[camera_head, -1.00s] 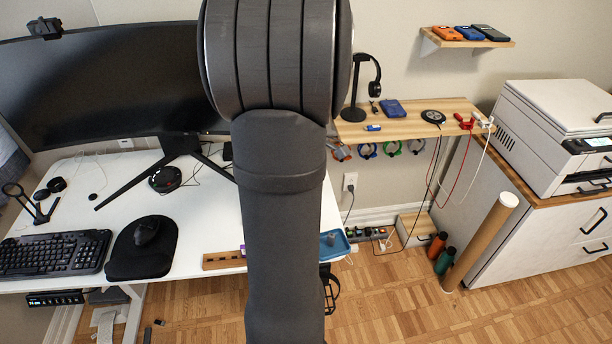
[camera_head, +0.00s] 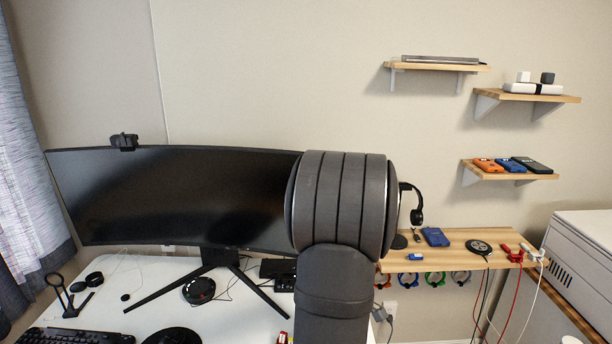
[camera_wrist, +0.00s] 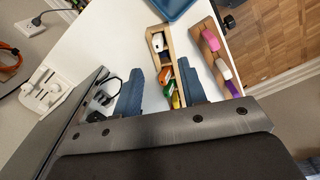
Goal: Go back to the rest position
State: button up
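My gripper (camera_wrist: 160,68) shows in the wrist view as two blue fingers set apart, with nothing held between them. It is above the white desk (camera_wrist: 100,30). Beyond the fingers lies a narrow wooden tray (camera_wrist: 152,22) holding several small items, seen through the gap. In the head view my dark arm stands upright at the centre, and my gripper is not visible there.
A large curved monitor (camera_head: 170,200) is left of my arm. A wooden wall shelf (camera_head: 465,245) with headphones (camera_head: 416,205) is right of it. Smaller shelves (camera_head: 510,176) hang above. In the wrist view a second wooden holder (camera_wrist: 205,45) carries pink and purple items.

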notch_tip(320, 180, down, 10)
jog(key=shift+r, duration=0.1)
dwell(0.4)
jog(key=shift+r, duration=0.1)
